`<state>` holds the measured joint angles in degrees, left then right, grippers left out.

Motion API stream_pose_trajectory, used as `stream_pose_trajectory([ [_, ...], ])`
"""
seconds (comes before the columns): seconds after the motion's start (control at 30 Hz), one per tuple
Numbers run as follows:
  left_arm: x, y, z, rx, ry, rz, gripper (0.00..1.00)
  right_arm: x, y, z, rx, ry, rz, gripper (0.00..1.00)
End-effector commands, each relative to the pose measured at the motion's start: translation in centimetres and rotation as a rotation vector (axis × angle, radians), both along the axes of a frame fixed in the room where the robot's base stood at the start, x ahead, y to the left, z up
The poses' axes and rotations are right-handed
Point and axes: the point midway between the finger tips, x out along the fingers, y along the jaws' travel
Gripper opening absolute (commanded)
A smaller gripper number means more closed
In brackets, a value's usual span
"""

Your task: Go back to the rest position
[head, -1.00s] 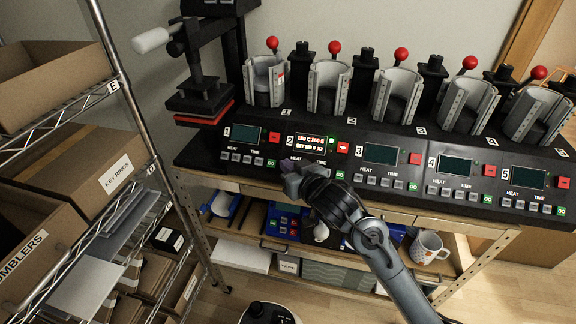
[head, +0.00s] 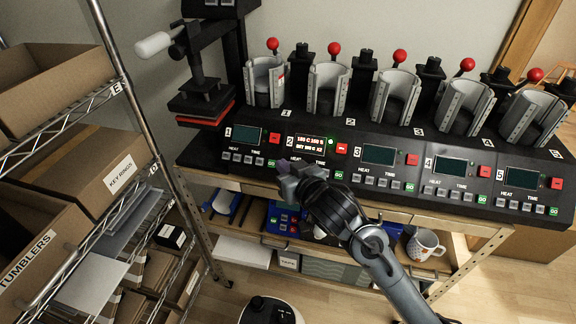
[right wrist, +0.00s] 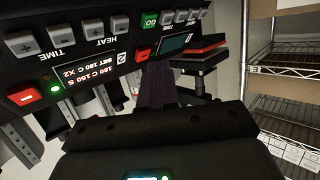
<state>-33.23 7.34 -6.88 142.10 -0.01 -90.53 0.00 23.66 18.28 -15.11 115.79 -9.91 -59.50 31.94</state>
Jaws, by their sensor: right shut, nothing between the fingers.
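My right gripper (head: 288,168) is shut and empty. It is in front of the mug press (head: 378,156), just below the panel of station 2, and looks close to its lower front edge; I cannot tell whether it touches. In the right wrist view its fingers (right wrist: 157,88) point at the panel between stations 1 and 2. The display of station 2 (head: 310,145) is lit, with a green light beside it. It also shows in the right wrist view (right wrist: 82,72). The other displays are dark. My left gripper is not in view.
A wire shelf with cardboard boxes (head: 85,150) stands at the left. A flat heat press (head: 203,100) is at the back left. A patterned mug (head: 424,244) and a blue bin (head: 283,222) are on the shelf under the bench. Open floor lies at the lower right.

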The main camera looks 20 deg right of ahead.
Motion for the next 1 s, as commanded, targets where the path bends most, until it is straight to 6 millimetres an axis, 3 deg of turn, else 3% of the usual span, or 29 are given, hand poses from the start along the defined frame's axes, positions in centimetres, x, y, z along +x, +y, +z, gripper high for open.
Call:
stream_pose_trajectory([
  [0.5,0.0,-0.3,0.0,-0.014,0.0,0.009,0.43,0.0,0.0,-0.1,0.0,0.001,0.0,0.0],
  [0.63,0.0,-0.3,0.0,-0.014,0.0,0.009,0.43,-0.4,0.0,-1.7,0.0,0.029,0.001,0.0],
  [0.77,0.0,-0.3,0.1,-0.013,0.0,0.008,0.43,-1.6,0.3,-6.2,0.009,0.107,0.002,0.0],
  [0.83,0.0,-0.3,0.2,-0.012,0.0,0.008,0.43,-3.1,0.5,-9.8,0.022,0.171,0.003,0.0],
  [1.0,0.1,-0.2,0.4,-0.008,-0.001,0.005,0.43,-9.8,1.2,-19.0,0.084,0.355,-0.01,0.0],
])
